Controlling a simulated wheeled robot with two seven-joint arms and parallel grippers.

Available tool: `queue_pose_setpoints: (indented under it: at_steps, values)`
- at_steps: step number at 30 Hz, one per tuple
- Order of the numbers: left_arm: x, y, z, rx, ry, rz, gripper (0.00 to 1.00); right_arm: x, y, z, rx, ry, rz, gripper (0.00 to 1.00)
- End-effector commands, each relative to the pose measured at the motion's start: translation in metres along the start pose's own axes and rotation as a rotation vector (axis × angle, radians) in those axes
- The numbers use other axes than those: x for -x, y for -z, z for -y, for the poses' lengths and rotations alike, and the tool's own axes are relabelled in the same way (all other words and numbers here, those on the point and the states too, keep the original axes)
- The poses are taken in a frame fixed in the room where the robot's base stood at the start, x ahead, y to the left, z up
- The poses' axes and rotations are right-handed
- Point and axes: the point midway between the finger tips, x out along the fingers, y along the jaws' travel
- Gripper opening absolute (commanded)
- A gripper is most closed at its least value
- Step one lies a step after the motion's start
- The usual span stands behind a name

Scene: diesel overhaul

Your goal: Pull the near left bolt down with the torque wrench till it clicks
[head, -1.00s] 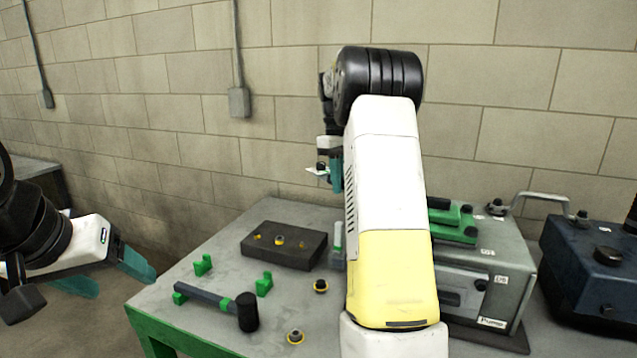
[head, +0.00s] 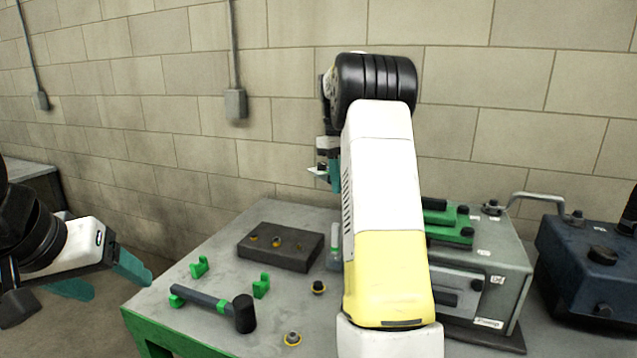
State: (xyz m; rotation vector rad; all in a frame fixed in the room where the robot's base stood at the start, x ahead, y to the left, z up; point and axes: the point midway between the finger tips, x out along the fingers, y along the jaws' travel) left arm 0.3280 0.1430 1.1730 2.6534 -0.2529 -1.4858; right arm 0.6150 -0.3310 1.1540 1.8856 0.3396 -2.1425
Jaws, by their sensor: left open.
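The torque wrench (head: 203,299), a dark bar with a green band and a black round head (head: 245,313), lies on the bench beside green cradle pieces (head: 261,285). My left gripper (head: 115,283) is open and empty, left of the bench edge and apart from the wrench. My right gripper (head: 333,176) is raised behind my white and yellow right arm, which hides much of it; its teal finger shows, but its opening does not. The grey housing (head: 500,268) stands at the right. I cannot tell which bolt is the near left one; my arm covers part of the housing.
A dark block (head: 280,260) holds several small yellowish parts. Two loose round parts (head: 318,287) and (head: 292,339) lie on the bench (head: 215,250). Green pieces (head: 449,228) sit on the housing's left side. A dark blue case (head: 585,265) stands at the far right.

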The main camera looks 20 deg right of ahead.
Motion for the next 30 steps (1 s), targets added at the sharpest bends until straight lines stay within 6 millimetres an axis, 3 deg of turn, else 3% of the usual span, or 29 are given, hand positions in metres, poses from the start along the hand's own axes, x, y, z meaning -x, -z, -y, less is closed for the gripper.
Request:
queue_pose_setpoints:
  at_steps: [30]
  values:
    - [0.000, 0.000, 0.000, 0.000, 0.000, 0.000, 0.69, 0.002, -0.002, -0.020, -0.104, 0.006, -0.006, 0.00]
